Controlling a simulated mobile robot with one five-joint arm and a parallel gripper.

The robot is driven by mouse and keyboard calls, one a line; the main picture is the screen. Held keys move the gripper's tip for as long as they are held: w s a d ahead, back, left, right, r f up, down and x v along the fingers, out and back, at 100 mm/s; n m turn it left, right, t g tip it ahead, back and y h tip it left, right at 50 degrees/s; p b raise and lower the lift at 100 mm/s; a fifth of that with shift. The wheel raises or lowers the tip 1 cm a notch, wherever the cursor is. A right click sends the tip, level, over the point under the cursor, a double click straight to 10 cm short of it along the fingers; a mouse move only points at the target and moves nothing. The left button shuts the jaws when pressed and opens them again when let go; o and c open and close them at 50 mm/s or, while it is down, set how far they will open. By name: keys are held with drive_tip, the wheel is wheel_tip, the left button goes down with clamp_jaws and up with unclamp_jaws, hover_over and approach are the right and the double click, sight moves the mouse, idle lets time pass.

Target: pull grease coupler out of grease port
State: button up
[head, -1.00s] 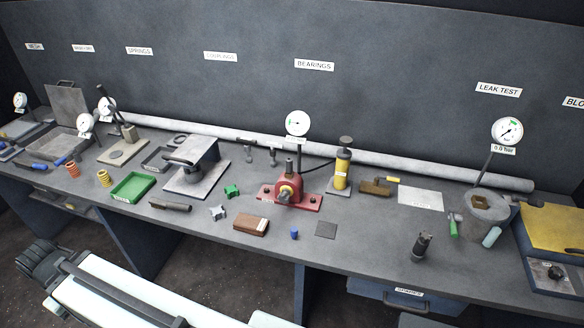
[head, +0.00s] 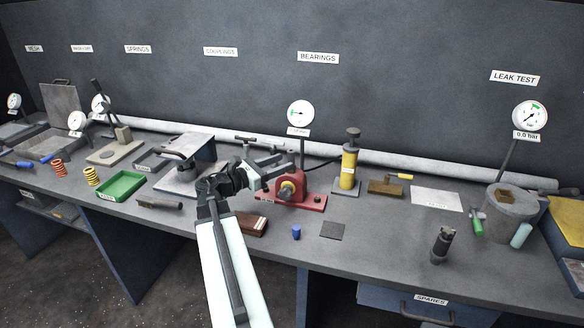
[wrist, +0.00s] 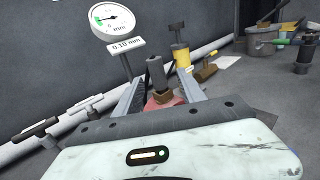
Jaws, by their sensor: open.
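The grease coupler (wrist: 156,72) is a dark upright cylinder on top of the red bearing housing (head: 290,190). In the wrist view it stands between the two grey fingers of my gripper (wrist: 160,82), with gaps showing beside it. In the head view my gripper (head: 283,168) reaches in from the left at the top of the housing and is open. The fingers hide most of the coupler there. The grease port under the coupler is hidden. A dark hose (head: 320,163) runs from behind the housing towards the yellow grease pump (head: 348,168).
A dial gauge (head: 300,114) stands just behind the housing. A brown block (head: 251,224), a blue cap (head: 296,232) and a dark square pad (head: 332,230) lie in front. The grey pipe (head: 400,165) runs along the back.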

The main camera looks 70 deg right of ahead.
drive_tip(key=x, duration=0.7)
drive_tip(key=shift+s+d+r, duration=0.1)
drive_tip(key=shift+d+r, duration=0.05)
drive_tip(key=shift+d, duration=0.25)
clamp_jaws()
